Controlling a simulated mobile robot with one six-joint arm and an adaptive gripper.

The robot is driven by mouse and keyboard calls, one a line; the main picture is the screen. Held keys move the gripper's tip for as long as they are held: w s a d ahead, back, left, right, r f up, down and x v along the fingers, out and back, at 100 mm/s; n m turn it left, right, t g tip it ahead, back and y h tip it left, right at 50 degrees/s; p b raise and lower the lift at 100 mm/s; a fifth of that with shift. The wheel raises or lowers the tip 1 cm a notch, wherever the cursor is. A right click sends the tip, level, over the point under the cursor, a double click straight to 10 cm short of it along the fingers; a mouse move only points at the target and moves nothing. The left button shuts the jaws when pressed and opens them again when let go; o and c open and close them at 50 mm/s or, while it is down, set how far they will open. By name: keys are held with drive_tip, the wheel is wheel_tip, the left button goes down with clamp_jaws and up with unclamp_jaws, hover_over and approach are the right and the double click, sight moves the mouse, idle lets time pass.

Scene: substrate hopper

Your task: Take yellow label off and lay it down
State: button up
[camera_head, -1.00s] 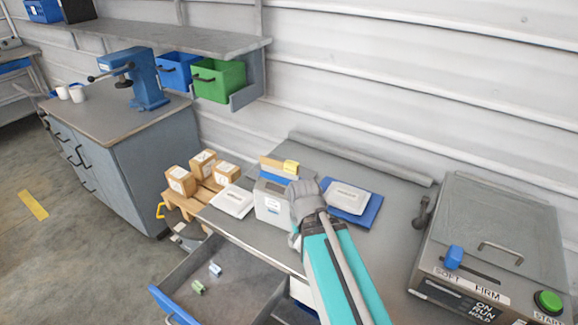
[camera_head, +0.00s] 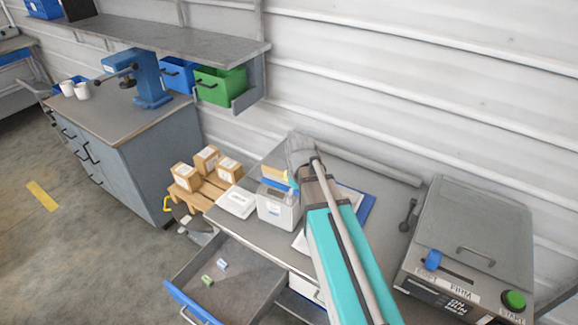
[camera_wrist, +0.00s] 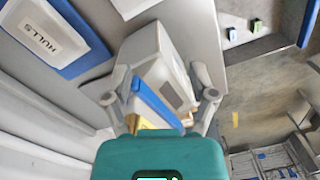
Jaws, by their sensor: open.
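The yellow label (camera_wrist: 132,122) shows in the wrist view as a small yellow patch at the hopper's upper edge, partly covered by my own teal housing. The hopper is a pale grey box (camera_head: 277,208) on the bench, with a blue plate (camera_wrist: 157,106) and a tan strip (camera_head: 274,172) along its top. My gripper (camera_wrist: 160,97) is open, its two fingers spread on either side of the hopper top and blue plate. Nothing is clearly held. In the head view, my arm hides most of the label and the fingertips.
A white pack (camera_head: 237,202) lies left of the hopper. A HULLS pack (camera_wrist: 48,38) lies on a blue tray (camera_wrist: 88,57) to its right. An open drawer (camera_head: 228,285) juts out in front. A press-like machine (camera_head: 470,250) stands at the right.

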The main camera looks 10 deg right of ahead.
drive_tip(key=w+r+n+p, duration=0.2)
drive_tip(key=w+r+p, duration=0.2)
drive_tip(key=r+p, duration=0.3)
drive_tip(key=w+r+n+p, duration=0.3)
drive_tip(key=w+r+p, duration=0.2)
drive_tip(key=r+p, duration=0.2)
drive_tip(key=shift+d+r+p, duration=0.3)
drive_tip(key=shift+d+r, duration=0.05)
drive_tip(key=shift+r, duration=0.55)
drive_tip(key=shift+f, duration=0.1)
drive_tip(key=f+b, duration=0.2)
drive_tip(key=b, duration=0.1)
drive_tip(key=f+b, duration=0.2)
drive_tip(key=f, duration=0.1)
drive_tip(key=f+b, duration=0.3)
drive_tip(key=shift+s+a+f+b, duration=0.25)
drive_tip(key=shift+b, duration=0.1)
drive_tip(key=shift+f, duration=0.1)
drive_tip(key=shift+s+a+f+b, duration=0.1)
drive_tip(key=shift+s+f+b, duration=0.05)
drive_tip(key=shift+f+b, duration=1.15)
drive_tip(key=shift+s+a+f+b, duration=0.1)
drive_tip(key=shift+f+b, duration=1.05)
drive_tip(key=shift+b, duration=0.15)
drive_tip(key=c, duration=0.9)
